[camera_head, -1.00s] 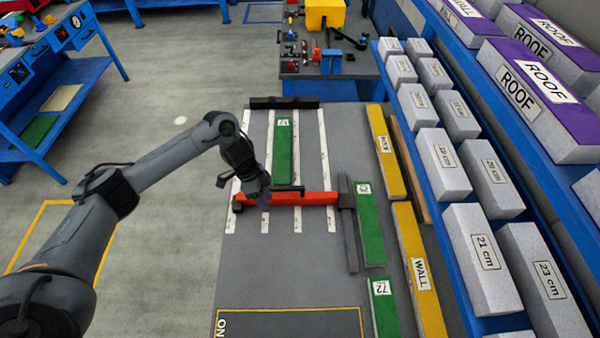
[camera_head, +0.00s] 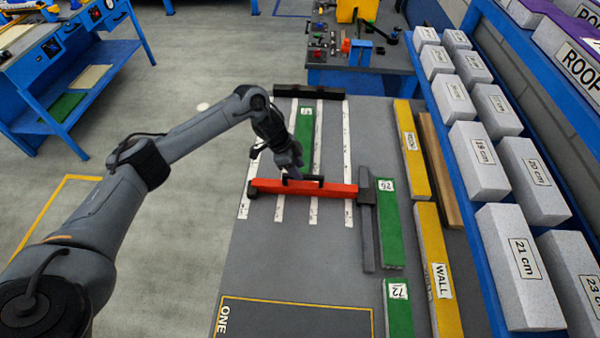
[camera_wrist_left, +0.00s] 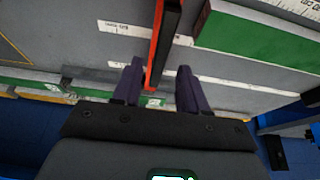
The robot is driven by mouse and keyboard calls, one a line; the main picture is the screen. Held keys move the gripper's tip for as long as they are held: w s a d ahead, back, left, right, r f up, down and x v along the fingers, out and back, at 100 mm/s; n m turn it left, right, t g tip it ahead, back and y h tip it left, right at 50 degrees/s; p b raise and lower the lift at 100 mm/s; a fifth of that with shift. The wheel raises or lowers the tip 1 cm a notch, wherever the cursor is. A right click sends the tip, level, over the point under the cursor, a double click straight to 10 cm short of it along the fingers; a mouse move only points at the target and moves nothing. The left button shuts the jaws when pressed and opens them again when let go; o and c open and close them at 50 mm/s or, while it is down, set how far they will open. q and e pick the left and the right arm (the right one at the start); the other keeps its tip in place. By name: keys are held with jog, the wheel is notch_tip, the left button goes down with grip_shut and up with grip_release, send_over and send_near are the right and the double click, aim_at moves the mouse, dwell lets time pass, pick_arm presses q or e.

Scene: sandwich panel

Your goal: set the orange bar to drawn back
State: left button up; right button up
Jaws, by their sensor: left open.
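The orange bar (camera_head: 268,186) lies crosswise over the white strips on the grey table, with a black handle (camera_head: 318,182) on its top. Its right end meets a dark rail (camera_head: 366,225). My left gripper (camera_head: 298,171) is open above and just behind the bar, near the handle. In the left wrist view the two purple fingers (camera_wrist_left: 160,66) stand apart. The orange bar and its dark handle (camera_wrist_left: 168,38) show between and beyond them. From these views I cannot tell whether a finger touches the handle. My right gripper is not in view.
A black stop (camera_head: 312,92) lies at the far end of the strips. A green panel (camera_head: 304,135) lies behind the bar. Green and yellow panels (camera_head: 432,255) lie to the right, beside a blue rack (camera_head: 480,290) of grey blocks.

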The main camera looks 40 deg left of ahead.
aim_at(304, 184)
pick_arm(q)
jog(key=shift+x, duration=1.35)
grip_shut()
